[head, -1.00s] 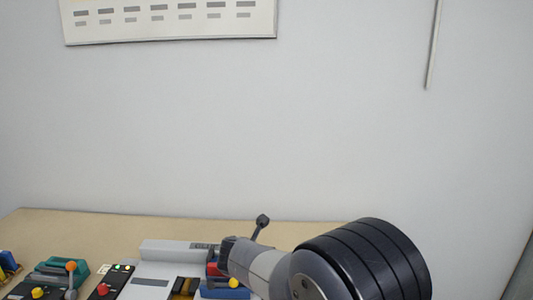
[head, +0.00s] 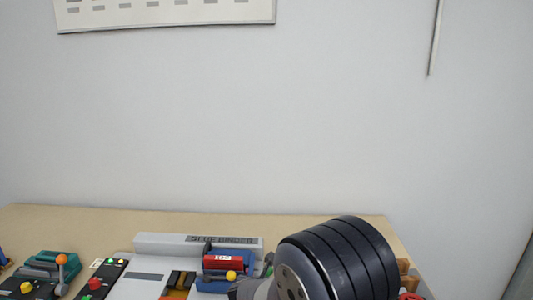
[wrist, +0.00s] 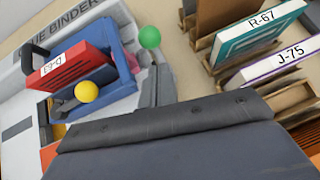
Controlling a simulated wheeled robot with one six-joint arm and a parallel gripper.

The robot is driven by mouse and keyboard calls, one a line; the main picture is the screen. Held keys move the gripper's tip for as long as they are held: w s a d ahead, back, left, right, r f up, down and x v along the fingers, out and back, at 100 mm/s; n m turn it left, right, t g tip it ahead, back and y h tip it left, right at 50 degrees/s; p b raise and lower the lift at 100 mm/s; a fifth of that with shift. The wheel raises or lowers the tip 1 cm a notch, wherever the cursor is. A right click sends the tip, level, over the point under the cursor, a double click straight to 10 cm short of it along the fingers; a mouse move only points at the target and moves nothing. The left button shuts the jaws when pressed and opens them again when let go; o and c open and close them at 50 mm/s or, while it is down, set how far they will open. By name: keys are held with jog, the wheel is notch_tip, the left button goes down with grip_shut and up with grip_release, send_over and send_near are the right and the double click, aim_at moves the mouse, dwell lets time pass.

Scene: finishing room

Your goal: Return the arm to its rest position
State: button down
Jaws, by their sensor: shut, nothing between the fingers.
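My arm reaches in from the bottom right of the head view, with its large black ribbed joint in front of the bench. My gripper (wrist: 165,122) shows in the wrist view as a dark grey body across the lower part. Its fingers are shut and empty; the tips are hard to make out. It hangs beside the grey glue binder (head: 155,243). A red book (head: 222,263) sits in the binder's blue clamp (wrist: 118,62). The clamp has a yellow knob (wrist: 87,92). A green-knobbed lever (wrist: 150,37) stands close to my gripper.
A wooden rack (wrist: 202,57) with a teal book (wrist: 255,38) and a white, purple-edged book (wrist: 285,62) lies right of my gripper. A teal device with an orange knob (head: 62,259) and a button panel (head: 100,280) stand at left. The space above the bench is clear.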

jog(key=shift+t, duration=0.6)
jog(key=s+f+b, duration=0.1)
jog(key=b, duration=0.2)
jog(key=s+f+b, duration=0.1)
jog(key=s+b, duration=0.1)
jog(key=b, duration=0.1)
jog(key=shift+s+a+f, duration=0.1)
jog(key=shift+s+f, duration=0.2)
jog(key=shift+f, duration=0.1)
jog(key=shift+r, duration=0.2)
